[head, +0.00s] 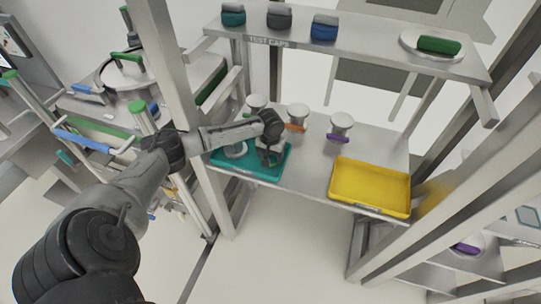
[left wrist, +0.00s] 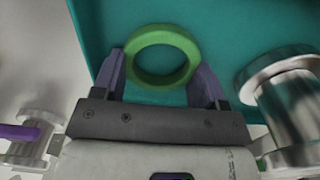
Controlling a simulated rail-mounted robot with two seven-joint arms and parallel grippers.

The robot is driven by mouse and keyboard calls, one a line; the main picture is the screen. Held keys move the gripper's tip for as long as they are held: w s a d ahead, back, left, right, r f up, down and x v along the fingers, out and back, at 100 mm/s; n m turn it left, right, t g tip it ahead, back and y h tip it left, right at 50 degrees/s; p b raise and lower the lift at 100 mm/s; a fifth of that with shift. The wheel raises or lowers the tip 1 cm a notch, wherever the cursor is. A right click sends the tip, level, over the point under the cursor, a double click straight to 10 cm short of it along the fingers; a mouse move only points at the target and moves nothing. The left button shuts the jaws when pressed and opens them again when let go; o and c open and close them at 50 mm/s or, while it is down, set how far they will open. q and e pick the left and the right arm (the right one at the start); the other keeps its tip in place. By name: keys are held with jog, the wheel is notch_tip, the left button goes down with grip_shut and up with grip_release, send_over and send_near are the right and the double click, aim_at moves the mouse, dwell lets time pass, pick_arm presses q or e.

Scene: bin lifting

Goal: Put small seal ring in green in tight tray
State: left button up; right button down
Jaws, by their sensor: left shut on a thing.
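The small green seal ring (left wrist: 163,82) sits between the two fingers of my left gripper (left wrist: 161,72) in the left wrist view. The gripper is shut on it. Behind the ring is the teal tray (left wrist: 258,30). In the head view my left gripper (head: 270,152) is over the right part of the teal tray (head: 240,168), and I cannot make out the ring there. A metal flanged part (left wrist: 290,105) is close to the right finger in the left wrist view. My right gripper is not in view.
A yellow tray (head: 370,188) is on the right of the same shelf. Metal parts with an orange ring (head: 295,127) and a purple ring (head: 338,138) stand behind. The upper shelf (head: 370,52) holds dark, teal and blue caps. A post is left of the trays.

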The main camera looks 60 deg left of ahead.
pick_arm(q)
jog(key=o, duration=0.6)
notch_tip(320, 180, up, 12)
jog(key=shift+r+p, duration=0.1)
jog(key=shift+p, duration=0.9)
